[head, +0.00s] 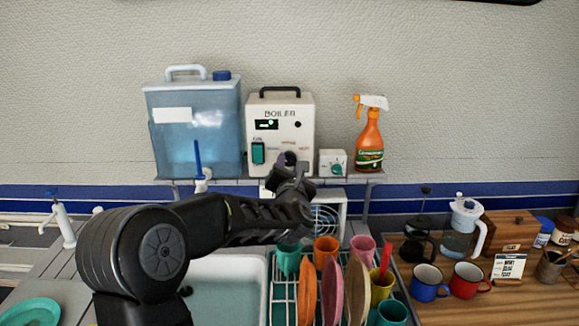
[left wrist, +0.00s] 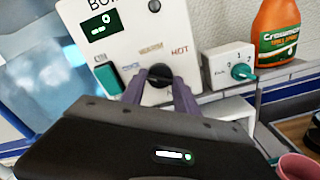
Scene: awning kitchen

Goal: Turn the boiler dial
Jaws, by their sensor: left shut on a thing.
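The white boiler (head: 298,108) stands on the wall shelf, with "BOILER" lettering, a small lit display and a green switch (head: 258,153). The boiler also shows in the left wrist view (left wrist: 143,27). Its black dial (left wrist: 158,73) sits below the WARM and HOT labels. My left gripper (left wrist: 159,84) has its purple-grey fingers on either side of the dial and is shut on it. The dial's exact pointing is hard to tell. My right gripper is not in view.
A blue water tank (head: 195,125) stands left of the boiler. A small box with a green knob (head: 333,163) and an orange spray bottle (head: 370,135) stand to its right. Below are a dish rack with plates and cups, and mugs (head: 428,282) on the counter.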

